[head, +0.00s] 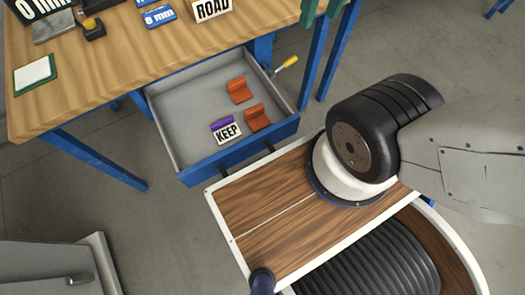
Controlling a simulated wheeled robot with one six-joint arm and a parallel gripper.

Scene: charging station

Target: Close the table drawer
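The wooden table (130,75) with blue legs stands at the upper left. Its drawer (240,150) is pulled well out; it has a grey inside and a blue front. Two dark handle mounts (222,169) show on the drawer front, close to my base's white front edge; I cannot tell if they touch. Two orange angled pieces (239,91) and a purple piece with a "KEEP" label (226,130) lie inside the drawer. My arm's black joint and grey link are at the right; my gripper is out of view.
On the tabletop are a "ROAD" sign (211,8), a blue label block (158,16), a white card with a green border (35,74) and a black-and-yellow tool (93,28). A yellow-handled tool (285,67) is beside the drawer's right side. A grey cabinet (55,268) stands at lower left.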

